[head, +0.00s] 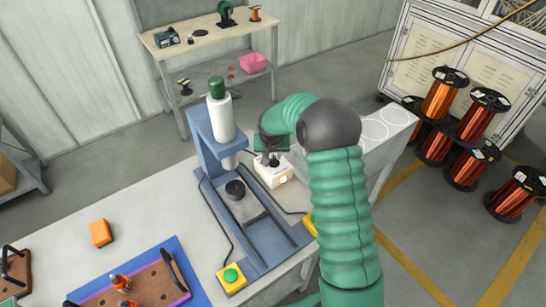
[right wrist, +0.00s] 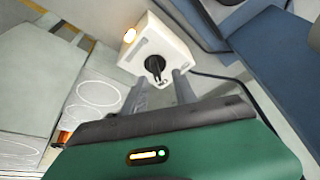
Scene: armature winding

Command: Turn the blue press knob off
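The blue press (head: 225,155) stands on the workbench, with a green-topped white cylinder on its column. A white control box (head: 274,173) sits beside it on the right, with a black knob (head: 273,163) on top and a lit yellowish lamp on one corner. The right wrist view shows the box (right wrist: 172,42), the knob (right wrist: 155,65) and the glowing lamp (right wrist: 129,35). My right gripper (right wrist: 161,82) is open, its two fingers apart and pointing at the knob, one to each side. Whether they touch it cannot be told. My left gripper is not in view.
Yellow button boxes, one with a green button (head: 231,276), stand at the press's front. An orange block (head: 101,233) and a blue mat (head: 188,275) lie at left. Copper wire spools (head: 440,98) stand on the right. A shelf table (head: 195,40) is behind.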

